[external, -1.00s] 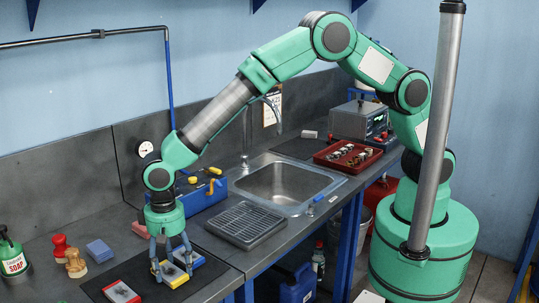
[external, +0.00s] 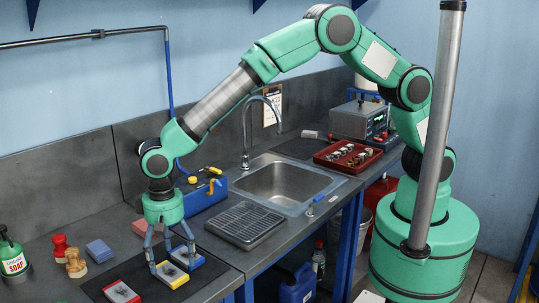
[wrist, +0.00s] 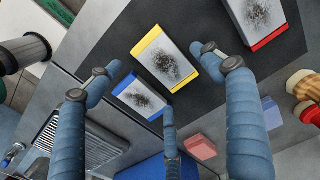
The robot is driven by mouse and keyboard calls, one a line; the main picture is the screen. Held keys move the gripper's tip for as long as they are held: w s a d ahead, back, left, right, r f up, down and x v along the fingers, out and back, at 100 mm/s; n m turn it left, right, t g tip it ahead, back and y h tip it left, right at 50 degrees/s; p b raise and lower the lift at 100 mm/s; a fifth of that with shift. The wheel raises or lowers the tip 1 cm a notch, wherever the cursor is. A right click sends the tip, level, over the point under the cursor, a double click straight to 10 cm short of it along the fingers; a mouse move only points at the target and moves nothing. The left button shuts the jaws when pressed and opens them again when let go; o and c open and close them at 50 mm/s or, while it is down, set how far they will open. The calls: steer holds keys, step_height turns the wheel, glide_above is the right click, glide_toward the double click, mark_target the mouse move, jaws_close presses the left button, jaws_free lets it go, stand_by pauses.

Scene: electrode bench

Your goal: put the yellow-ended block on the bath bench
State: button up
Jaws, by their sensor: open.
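The yellow-ended block (external: 173,275) lies flat on the dark mat (external: 150,291) at the front of the bench. It has a pale top with a dark speckled patch and also shows in the wrist view (wrist: 165,58). My gripper (external: 172,262) is open and empty just above it, its fingers spread. In the wrist view my gripper (wrist: 164,82) has fingers to either side of the yellow-ended block, with no grip visible. I cannot tell which surface is the bath bench; a grey box-shaped device (external: 357,119) stands at the far end of the counter.
A blue-ended block (external: 187,257) lies close beside the yellow-ended one, and a red-ended block (external: 121,292) lies apart to the left. A rack (external: 245,225), sink (external: 283,182), blue toolbox (external: 203,195) and red tray (external: 348,155) line the counter.

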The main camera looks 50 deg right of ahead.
mark_target(173, 270)
step_height(173, 270, up, 9)
steer(key=p, duration=0.1)
stand_by(0.3)
steer(key=shift+f, duration=0.15)
stand_by(0.4)
stand_by(0.4)
